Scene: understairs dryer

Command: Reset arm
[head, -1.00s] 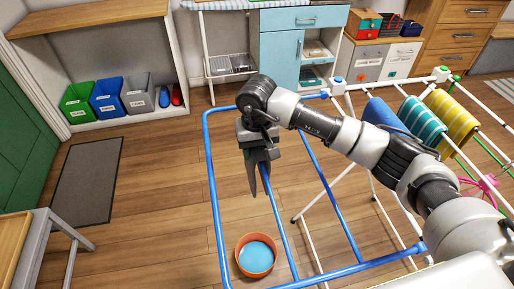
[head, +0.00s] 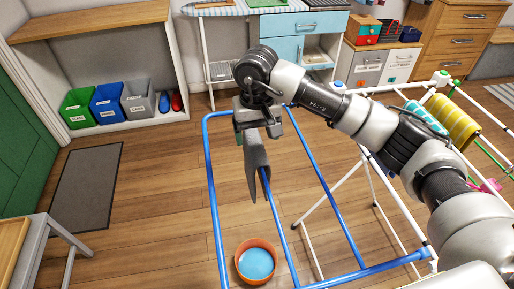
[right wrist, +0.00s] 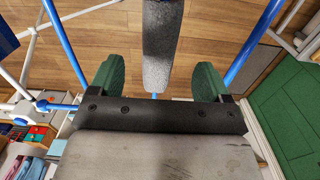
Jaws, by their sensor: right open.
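My right gripper (head: 257,131) hangs over the blue-railed drying rack (head: 212,190), near the left of the head view's middle. In the right wrist view its two green-padded fingers (right wrist: 158,78) stand wide apart, open. A narrow grey cloth-like piece (head: 257,172) hangs just below the gripper, at a blue rail. It also shows in the right wrist view (right wrist: 162,45), in line with the gap between the fingers and apart from both. How its top meets the rail is hidden. My left gripper is not in view.
An orange pot (head: 241,262) with blue inside stands on the floor below the rack. Striped teal and yellow cloths (head: 455,122) hang at the right. Green, blue and grey bins (head: 107,103) sit in the shelf at the back left.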

